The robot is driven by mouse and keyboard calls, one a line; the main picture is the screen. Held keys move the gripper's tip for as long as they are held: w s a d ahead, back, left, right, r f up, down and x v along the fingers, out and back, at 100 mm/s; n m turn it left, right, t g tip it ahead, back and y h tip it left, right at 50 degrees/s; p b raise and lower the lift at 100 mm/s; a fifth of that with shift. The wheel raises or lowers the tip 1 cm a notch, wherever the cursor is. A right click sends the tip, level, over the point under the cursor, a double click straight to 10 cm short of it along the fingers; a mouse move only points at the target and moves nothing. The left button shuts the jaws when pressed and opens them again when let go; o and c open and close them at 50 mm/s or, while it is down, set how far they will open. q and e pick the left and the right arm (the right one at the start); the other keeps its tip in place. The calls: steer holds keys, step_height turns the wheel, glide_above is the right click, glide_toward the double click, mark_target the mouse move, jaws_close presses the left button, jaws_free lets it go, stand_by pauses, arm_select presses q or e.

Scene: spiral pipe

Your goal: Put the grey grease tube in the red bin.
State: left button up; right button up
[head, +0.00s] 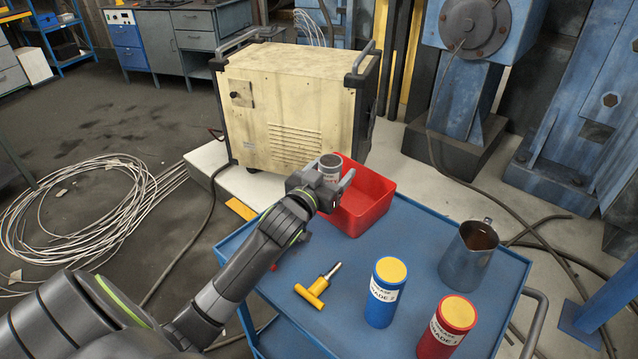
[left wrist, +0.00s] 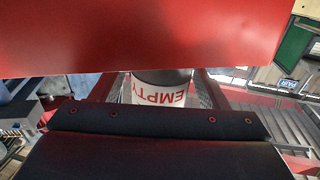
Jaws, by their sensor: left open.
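The grey grease tube (head: 330,166) stands between the fingers of my left gripper (head: 333,184) at the left side of the red bin (head: 372,205). The left gripper is open around the tube. In the left wrist view the tube (left wrist: 160,90) shows between the fingers, with a white label reading EMPTY upside down. A red surface of the bin (left wrist: 140,35) fills the top of that view. Whether the tube is inside the bin or just beside or above its rim I cannot tell. My right gripper is not in view.
On the blue cart top (head: 420,225) stand a blue grease tube (head: 384,295), a red grease tube (head: 446,330) and a metal jug (head: 468,255). A yellow-handled tool (head: 315,287) lies near the front left. A cream machine (head: 292,110) stands behind the cart.

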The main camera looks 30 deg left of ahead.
arm_select(q)
steer(key=s, duration=1.2)
steer(key=shift+d+r, duration=0.35)
steer(key=shift+f, duration=0.1)
